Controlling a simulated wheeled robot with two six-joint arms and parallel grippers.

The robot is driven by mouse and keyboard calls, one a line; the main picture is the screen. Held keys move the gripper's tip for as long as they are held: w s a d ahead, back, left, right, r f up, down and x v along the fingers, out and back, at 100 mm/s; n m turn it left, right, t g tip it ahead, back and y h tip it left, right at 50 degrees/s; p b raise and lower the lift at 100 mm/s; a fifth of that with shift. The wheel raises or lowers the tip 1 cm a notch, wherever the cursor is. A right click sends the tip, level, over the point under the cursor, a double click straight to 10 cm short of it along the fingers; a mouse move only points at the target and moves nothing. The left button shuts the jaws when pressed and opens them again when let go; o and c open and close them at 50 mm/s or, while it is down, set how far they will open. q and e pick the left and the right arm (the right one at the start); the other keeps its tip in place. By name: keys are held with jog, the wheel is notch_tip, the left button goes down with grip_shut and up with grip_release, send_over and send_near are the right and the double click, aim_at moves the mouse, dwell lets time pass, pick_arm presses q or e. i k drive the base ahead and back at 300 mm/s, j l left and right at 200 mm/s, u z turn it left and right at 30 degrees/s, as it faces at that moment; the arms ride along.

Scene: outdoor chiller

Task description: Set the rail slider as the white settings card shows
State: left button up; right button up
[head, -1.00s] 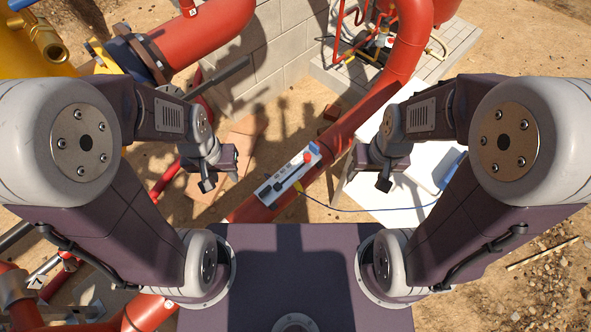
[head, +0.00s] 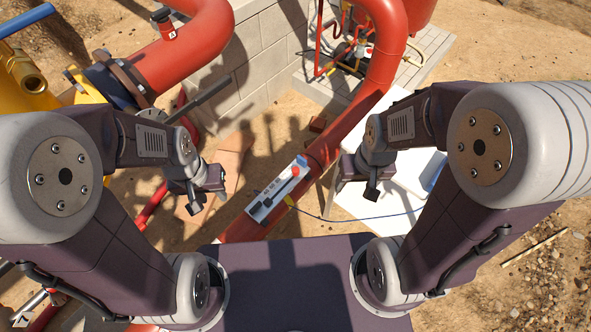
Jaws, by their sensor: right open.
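The rail slider (head: 277,191) is a light grey, narrow unit with a dark slot along it, fixed on a sloping red pipe between my arms. A red knob (head: 295,171) shows near its upper right end, beside a blue end part. Small dark marks show on its face, too small to read. My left gripper (head: 207,192) hangs to the left of the unit, apart from it. Whether its fingers are open cannot be made out. My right gripper (head: 355,181) is open, to the right of the unit and apart from it. I cannot make out a white settings card.
A white table (head: 349,202) stands at the right, behind my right arm. A block wall (head: 262,60) and large red pipes (head: 195,50) stand behind. Sandy ground lies around.

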aim_at(296, 171)
jog(key=z, duration=1.9)
jog(key=i+u, duration=0.2)
jog(key=u, duration=0.2)
jog(key=i+u, duration=0.15)
jog(key=u, duration=0.2)
jog(key=i+u, duration=0.2)
jog(key=u, duration=0.2)
